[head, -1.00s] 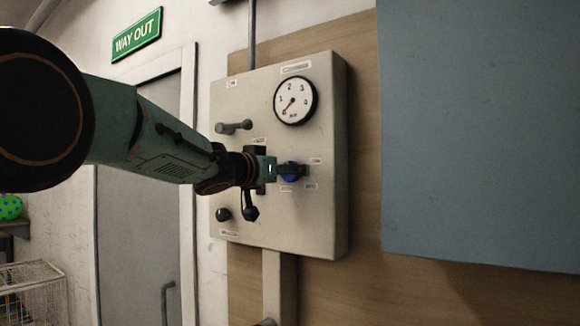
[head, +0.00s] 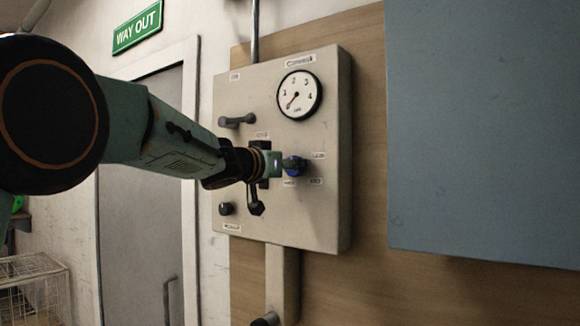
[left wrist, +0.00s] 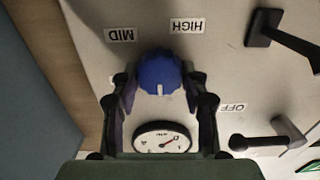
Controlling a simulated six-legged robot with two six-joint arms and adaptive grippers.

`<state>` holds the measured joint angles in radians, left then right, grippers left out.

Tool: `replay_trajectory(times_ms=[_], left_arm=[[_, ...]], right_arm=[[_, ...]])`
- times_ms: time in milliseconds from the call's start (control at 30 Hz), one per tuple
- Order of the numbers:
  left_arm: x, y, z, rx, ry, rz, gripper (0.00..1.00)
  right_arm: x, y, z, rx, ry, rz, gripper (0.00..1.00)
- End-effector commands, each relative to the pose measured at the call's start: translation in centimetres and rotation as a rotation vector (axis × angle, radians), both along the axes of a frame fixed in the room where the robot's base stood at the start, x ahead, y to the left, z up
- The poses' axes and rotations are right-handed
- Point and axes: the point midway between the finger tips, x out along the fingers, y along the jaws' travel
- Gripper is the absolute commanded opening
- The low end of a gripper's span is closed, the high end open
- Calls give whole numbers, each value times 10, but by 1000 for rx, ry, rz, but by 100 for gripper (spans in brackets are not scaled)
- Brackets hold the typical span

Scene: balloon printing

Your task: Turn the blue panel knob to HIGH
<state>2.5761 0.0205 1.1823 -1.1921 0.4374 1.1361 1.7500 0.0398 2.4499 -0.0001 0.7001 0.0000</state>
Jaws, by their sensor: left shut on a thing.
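The blue knob (head: 291,171) is on the beige wall panel (head: 312,218), below the round gauge (head: 300,95). My left gripper (head: 287,164) is at the knob, its fingers on either side of it and shut on it. In the left wrist view, the blue knob (left wrist: 158,72) shows between the fingertips (left wrist: 160,82). Its white mark points down in that picture, toward the gauge (left wrist: 162,138) and away from the MID label (left wrist: 121,35) and HIGH label (left wrist: 187,26). An OFF label (left wrist: 233,107) is at lower right there. My right gripper is not in view.
A grey lever handle (head: 237,121), a hanging black lever (head: 256,205) and a small dark knob (head: 226,209) are also on the panel. A blue-grey board (head: 485,130) is to the right. A grey door (head: 140,200) and a wire cage (head: 35,288) are left.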

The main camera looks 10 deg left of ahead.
Motion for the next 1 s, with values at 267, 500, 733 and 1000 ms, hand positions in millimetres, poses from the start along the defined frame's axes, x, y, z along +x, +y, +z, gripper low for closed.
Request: replay_trajectory(times_ms=[267, 500, 733, 1000], left_arm=[[0, 2, -1, 9, -2, 4, 13], [0, 2, -1, 94, -36, 5, 13], [0, 1, -1, 265, -107, 4, 13], [-1, 0, -2, 504, -205, 4, 13]], right_arm=[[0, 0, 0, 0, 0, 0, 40], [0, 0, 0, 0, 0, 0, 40], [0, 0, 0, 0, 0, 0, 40], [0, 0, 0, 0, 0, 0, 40]])
